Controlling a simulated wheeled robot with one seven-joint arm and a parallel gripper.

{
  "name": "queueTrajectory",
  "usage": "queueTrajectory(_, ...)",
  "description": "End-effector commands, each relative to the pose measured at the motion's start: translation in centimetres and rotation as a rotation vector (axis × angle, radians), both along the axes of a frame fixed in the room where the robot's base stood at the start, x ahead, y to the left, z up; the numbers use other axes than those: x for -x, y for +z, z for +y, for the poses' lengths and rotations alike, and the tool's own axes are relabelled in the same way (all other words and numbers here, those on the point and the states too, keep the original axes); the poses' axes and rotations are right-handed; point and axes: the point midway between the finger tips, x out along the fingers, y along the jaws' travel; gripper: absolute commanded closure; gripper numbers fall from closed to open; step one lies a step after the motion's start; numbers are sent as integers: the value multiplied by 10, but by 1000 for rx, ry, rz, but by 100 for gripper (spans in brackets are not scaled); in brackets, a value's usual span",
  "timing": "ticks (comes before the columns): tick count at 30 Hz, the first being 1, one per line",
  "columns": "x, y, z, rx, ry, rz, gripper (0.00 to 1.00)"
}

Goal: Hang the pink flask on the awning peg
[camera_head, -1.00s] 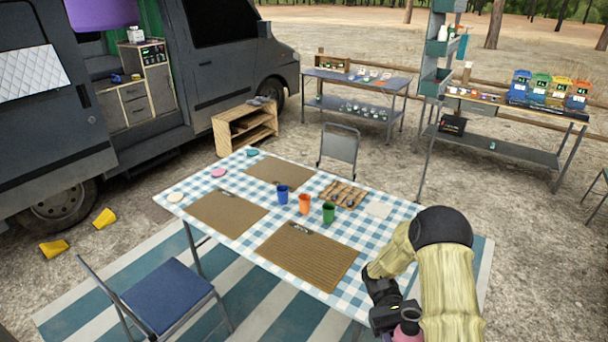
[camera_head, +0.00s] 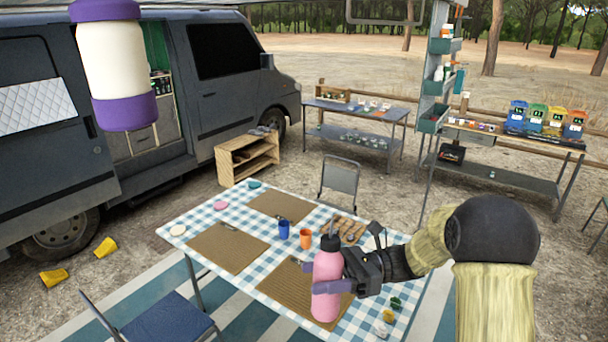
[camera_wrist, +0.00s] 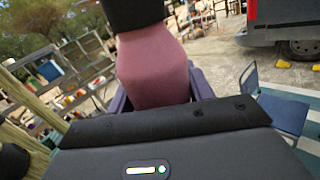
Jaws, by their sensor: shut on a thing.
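The pink flask (camera_head: 327,292) has a dark cap with a loop on top. It is upright in my gripper (camera_head: 326,277), in front of the table's right part. My gripper is shut around its body, with purple fingers on it. In the wrist view the flask (camera_wrist: 152,70) fills the upper middle, its dark cap cut off by the top edge. I cannot make out an awning peg. A dark frame (camera_head: 385,20) shows at the top edge, and I cannot tell whether it belongs to the awning.
A purple and white lantern-like cylinder (camera_head: 118,65) hangs at the upper left. The checked table (camera_head: 215,208) carries mats, a blue cup (camera_head: 284,229), an orange cup (camera_head: 305,238) and small items. A grey chair (camera_head: 339,178) stands behind it, a blue chair (camera_head: 165,320) in front. The van (camera_head: 215,90) is at left.

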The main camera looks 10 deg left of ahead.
Motion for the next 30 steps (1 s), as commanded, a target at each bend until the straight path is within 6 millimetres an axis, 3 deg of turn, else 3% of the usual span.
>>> queueTrajectory(1,-3,29,8,-3,-38,-8,78)
queueTrajectory(10,-20,169,37,-9,-239,6,78)
queueTrajectory(21,-6,344,39,-15,-371,23,78)
queueTrajectory(25,3,387,35,-14,-390,32,78)
queueTrajectory(30,9,407,32,-10,-396,41,78)
